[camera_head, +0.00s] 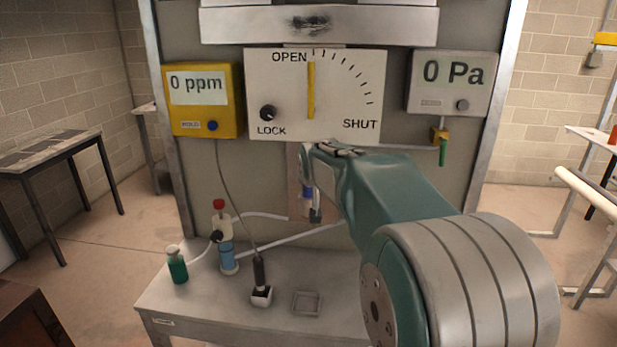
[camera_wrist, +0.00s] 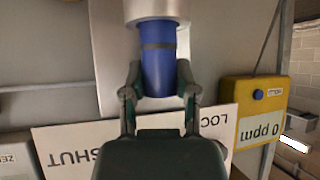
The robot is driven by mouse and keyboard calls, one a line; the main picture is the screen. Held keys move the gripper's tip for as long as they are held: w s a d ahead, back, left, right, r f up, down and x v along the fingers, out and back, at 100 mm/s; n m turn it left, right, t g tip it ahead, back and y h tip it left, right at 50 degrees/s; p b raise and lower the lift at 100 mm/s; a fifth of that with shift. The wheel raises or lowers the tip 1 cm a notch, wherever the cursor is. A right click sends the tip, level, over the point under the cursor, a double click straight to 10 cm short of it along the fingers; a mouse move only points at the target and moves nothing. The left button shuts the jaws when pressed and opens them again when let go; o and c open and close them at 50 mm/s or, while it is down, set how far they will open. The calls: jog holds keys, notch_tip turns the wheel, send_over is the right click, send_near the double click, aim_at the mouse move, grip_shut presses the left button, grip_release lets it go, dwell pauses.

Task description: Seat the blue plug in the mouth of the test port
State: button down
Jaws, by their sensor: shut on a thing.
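The blue plug (camera_wrist: 158,70) is a blue cylinder with a dark band. It sits between the two fingers of my gripper (camera_wrist: 160,88), which is shut on it. In the wrist view its far end meets a pale grey metal cylinder (camera_wrist: 157,10), which looks like the test port. The plug overlaps that cylinder's rim, but I cannot tell how deep it goes or whether they touch. In the head view a small part of the blue plug (camera_head: 308,194) shows beside my gripper (camera_head: 316,210). My arm hides much of the area around it there.
A board (camera_head: 280,95) carries a yellow lever (camera_head: 311,90) pointing at OPEN. A yellow meter (camera_head: 203,98) reads 0 ppm and a grey gauge (camera_head: 450,84) reads 0 Pa.

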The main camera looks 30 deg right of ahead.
jog(key=shift+f, duration=0.45)
jog(key=shift+c, duration=1.5)
grip_release()
jog(key=shift+s, duration=0.1)
jog(key=v, duration=1.1)
jog(key=shift+s+r, duration=0.2)
jog(key=shift+s, duration=0.1)
jog(key=shift+a, duration=0.1)
